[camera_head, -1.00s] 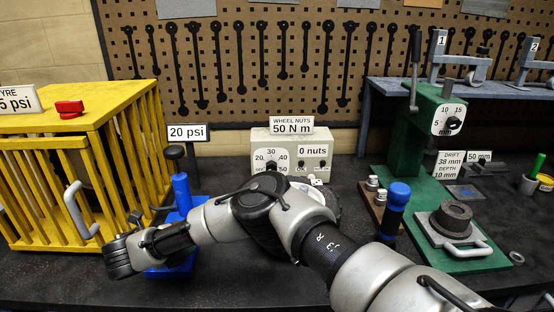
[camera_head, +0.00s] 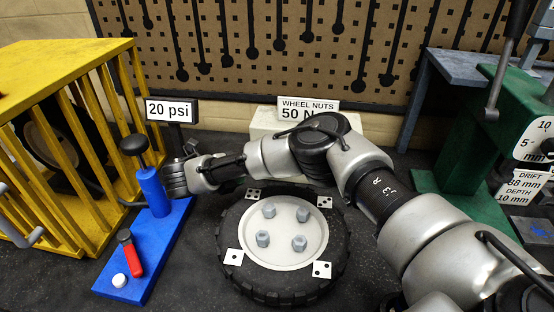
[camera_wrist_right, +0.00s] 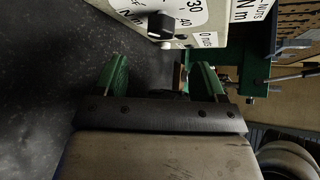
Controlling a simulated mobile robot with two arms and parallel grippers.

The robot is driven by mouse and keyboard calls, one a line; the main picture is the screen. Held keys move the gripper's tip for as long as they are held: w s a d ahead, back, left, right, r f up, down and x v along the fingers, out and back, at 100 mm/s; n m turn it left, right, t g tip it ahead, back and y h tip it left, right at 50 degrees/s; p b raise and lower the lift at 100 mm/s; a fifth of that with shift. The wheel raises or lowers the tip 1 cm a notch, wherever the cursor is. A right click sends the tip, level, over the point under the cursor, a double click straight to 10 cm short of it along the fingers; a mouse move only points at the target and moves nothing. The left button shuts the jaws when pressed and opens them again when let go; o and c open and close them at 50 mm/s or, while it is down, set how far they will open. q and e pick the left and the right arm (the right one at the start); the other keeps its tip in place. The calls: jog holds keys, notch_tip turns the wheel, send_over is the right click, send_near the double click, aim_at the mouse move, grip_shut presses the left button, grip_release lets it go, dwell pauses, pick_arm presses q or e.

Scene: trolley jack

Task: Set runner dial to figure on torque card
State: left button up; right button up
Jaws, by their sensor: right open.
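The torque card (camera_head: 308,108) reads WHEEL NUTS and 50 N, its end covered by my right arm. It stands on the pale runner box (camera_head: 262,128); my arm hides the dial in the head view. In the right wrist view, the card (camera_wrist_right: 250,10) is cut off at the top edge. There the white dial (camera_wrist_right: 192,18) shows 30 and 40 sideways, with a black knob (camera_wrist_right: 160,24) whose setting I cannot read. My right gripper (camera_wrist_right: 160,78) is open and empty, with the knob beyond its fingertips, apart from them. My left gripper is not in view.
The wheel (camera_head: 228,218) lies flat in front of the box, with nuts and dotted white tags. A blue stand (camera_head: 153,190) and a yellow cage (camera_head: 95,60) are at left. A green press (camera_head: 490,95) is at right. A 20 psi sign (camera_head: 170,110) stands behind.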

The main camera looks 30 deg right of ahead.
jog(key=b+x, duration=0.4)
jog(key=x, duration=0.4)
jog(key=shift+d+f, duration=0.2)
jog(key=shift+d, duration=0.15)
jog(key=shift+w+d, duration=0.1)
jog(key=shift+d, duration=0.3)
